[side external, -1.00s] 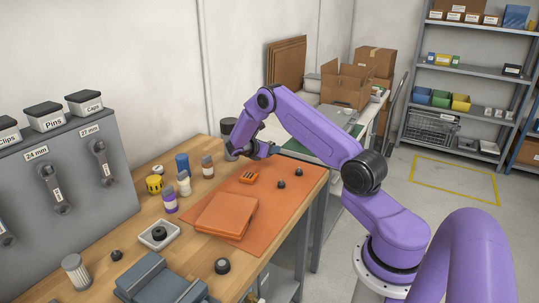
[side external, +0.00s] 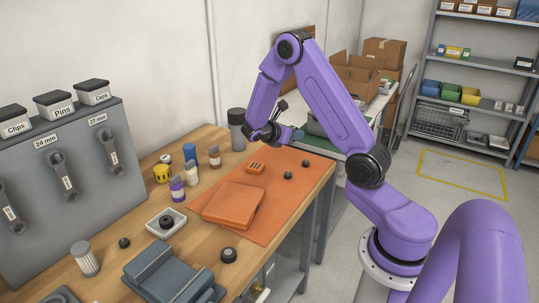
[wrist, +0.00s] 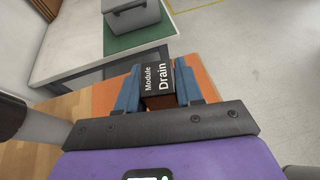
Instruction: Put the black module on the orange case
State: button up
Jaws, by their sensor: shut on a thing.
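My gripper (wrist: 158,75) is shut on a black module (wrist: 160,88), with a blue finger on each side. The module's face reads "Module Drain" in white, and an orange-brown part shows below it. In the side view my gripper (side external: 279,134) is above the far end of the orange mat, and the module is too small to make out there. The orange case (side external: 232,204) lies flat on the near part of the mat, nearer the camera than my gripper and apart from it. Its top looks clear.
The orange mat (side external: 292,190) covers the right side of the wooden bench. A small slotted orange block (side external: 256,168) and two small black knobs (side external: 297,170) lie on it. Several bottles and a white tray (side external: 166,222) stand left. A grey case (wrist: 132,16) sits on the table beyond.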

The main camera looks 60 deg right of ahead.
jog(key=s+a+r+n+t, duration=0.1)
jog(key=s+a, duration=0.2)
jog(key=a, duration=0.6)
jog(key=s+a+r+t, duration=0.1)
jog(key=s+a, duration=0.2)
jog(key=a, duration=0.7)
jog(key=s+a+r+n, duration=0.1)
jog(key=s+a, duration=0.2)
jog(key=a, duration=0.6)
send_over(229, 205)
jog(key=s, duration=0.2)
jog(key=f, duration=0.8)
jog(key=shift+w, duration=0.25)
jog(key=shift+w+f, duration=0.55)
jog(key=shift+f, duration=0.15)
jog(key=shift+w+f, duration=0.15)
jog(key=shift+f, duration=1.5)
jog(key=o, duration=1)
jog(key=shift+f, duration=0.15)
jog(key=shift+o, duration=0.2)
